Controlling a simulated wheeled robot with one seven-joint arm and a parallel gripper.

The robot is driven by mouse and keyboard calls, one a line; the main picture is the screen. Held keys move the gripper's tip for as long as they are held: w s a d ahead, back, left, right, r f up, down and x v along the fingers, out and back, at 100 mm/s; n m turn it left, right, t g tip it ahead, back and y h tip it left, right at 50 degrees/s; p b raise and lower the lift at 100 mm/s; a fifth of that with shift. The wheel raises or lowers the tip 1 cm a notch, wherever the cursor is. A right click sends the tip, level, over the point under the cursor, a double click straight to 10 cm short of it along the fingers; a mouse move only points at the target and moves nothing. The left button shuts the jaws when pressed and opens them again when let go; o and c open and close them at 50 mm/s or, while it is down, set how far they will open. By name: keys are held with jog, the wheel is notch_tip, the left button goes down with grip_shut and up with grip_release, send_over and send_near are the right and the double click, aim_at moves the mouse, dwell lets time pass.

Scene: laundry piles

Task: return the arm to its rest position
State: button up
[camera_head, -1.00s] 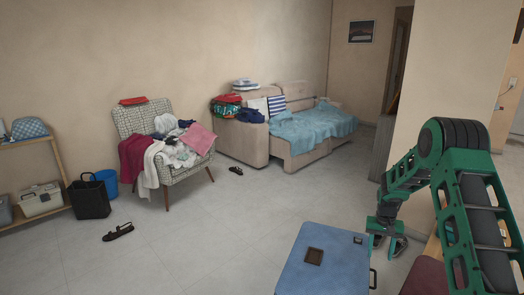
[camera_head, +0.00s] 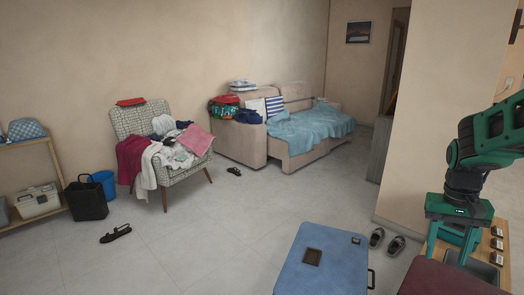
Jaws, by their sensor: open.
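My green and black arm reaches in from the right edge and bends down at the wrist. My gripper (camera_head: 456,242) points down at the right, over or in front of a wooden surface (camera_head: 508,268). It is open, and I see nothing held in it. The fingertips are partly lost against the clutter behind and below, so I cannot tell how far they are from that surface.
A blue case (camera_head: 322,262) stands at the front, left of my gripper, beside a dark red surface (camera_head: 445,278). Grey slippers (camera_head: 387,241) lie by the wall corner (camera_head: 432,120). A laundry-covered armchair (camera_head: 137,118) and a sofa (camera_head: 240,146) stand behind. The middle floor is clear.

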jog(key=s+a, duration=0.2)
jog(key=s, duration=0.8)
jog(key=s+a+r+y, duration=0.1)
jog(key=s+a, duration=0.2)
jog(key=s, duration=0.7)
jog(key=shift+a+r+m, duration=0.3)
jog(key=shift+a, duration=0.05)
jog(key=c, duration=0.4)
jog(key=shift+a, duration=0.1)
